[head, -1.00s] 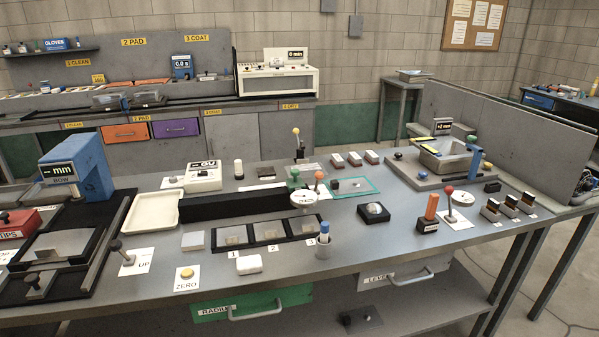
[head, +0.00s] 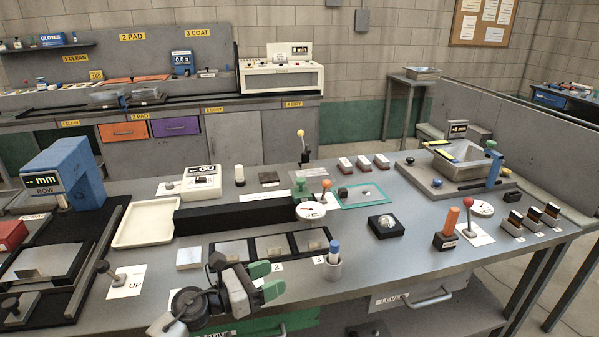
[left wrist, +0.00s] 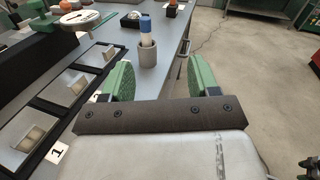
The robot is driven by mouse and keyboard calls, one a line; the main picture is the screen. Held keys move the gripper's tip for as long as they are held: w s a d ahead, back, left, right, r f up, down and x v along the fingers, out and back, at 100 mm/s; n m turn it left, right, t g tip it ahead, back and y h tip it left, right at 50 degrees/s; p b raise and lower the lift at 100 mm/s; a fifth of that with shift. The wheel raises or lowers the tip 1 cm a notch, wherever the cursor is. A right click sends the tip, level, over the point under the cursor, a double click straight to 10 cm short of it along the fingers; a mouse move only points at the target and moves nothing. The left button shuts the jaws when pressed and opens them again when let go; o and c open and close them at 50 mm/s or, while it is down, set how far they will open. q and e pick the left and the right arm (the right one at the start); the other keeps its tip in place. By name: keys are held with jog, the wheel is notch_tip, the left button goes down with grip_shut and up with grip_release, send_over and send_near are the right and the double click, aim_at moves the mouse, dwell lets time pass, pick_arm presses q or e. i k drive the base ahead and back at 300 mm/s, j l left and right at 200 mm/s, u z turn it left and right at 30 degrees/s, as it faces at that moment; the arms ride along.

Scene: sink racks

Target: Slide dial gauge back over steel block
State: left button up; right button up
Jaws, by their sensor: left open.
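The dial gauge (head: 311,211) has a round white face and hangs in front of a green holder (head: 301,190) at the right end of a long black bar. In the left wrist view the gauge (left wrist: 88,17) is at the upper left. Grey metal blocks lie in the three-bay black tray; one sits in the middle bay (head: 273,252). I cannot tell which is the steel block. The gauge is above and behind the right bay. My left gripper (head: 267,280) has green fingers, open and empty, in front of the tray, apart from the gauge. It also shows in the left wrist view (left wrist: 161,78).
A grey cup with a blue-capped marker (head: 333,262) stands just right of my left gripper. An orange-handled tool (head: 447,229) and a red-knobbed lever (head: 469,203) stand farther right. A white tray (head: 120,239) is at left.

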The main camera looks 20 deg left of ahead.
aim_at(309, 212)
jog(key=i+j, duration=0.35)
jog(key=i, duration=0.2)
jog(key=i+j, duration=0.4)
jog(key=i, duration=0.1)
